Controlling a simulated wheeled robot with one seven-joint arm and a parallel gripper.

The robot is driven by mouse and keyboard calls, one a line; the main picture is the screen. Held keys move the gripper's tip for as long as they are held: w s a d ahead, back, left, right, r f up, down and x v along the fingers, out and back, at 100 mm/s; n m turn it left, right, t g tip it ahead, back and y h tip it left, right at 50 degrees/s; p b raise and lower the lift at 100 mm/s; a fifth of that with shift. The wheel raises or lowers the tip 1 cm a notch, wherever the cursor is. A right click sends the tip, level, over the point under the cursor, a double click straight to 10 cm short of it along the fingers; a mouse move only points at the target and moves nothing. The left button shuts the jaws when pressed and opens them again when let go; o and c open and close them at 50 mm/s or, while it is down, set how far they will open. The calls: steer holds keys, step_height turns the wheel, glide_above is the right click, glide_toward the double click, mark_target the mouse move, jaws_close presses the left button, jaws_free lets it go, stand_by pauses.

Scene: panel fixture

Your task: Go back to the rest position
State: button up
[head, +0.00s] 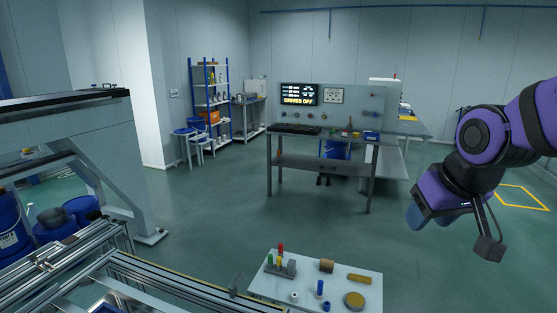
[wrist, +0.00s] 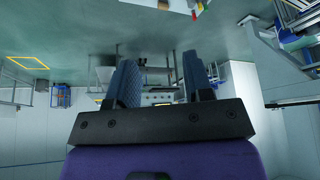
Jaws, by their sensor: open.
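My gripper (head: 418,214) hangs in the air at the right side of the head view, at the end of my purple arm. Its fingers point down and to the left, apart from any surface. In the wrist view my gripper (wrist: 161,78) shows two dark ribbed fingers with a clear gap between them. It is open and nothing is held. The picture in the wrist view is upside down, with the floor at the top.
A panel bench (head: 318,169) stands mid-room, its screen (head: 298,94) reading "DRIVES OFF". A low white table (head: 325,277) with small parts is at the front. A rail frame (head: 150,280) stands at the left. Floor around my gripper is clear.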

steer(key=s+d+r+m, duration=0.1)
steer(key=s+d+r, duration=0.1)
steer(key=s, duration=0.4)
steer(key=s+d+r, duration=0.2)
steer(key=s+r, duration=0.1)
steer(key=s, duration=0.2)
steer(key=shift+s+d+r+m+h, duration=0.35)
steer(key=shift+d+r+m+h, duration=0.05)
stand_by(0.3)
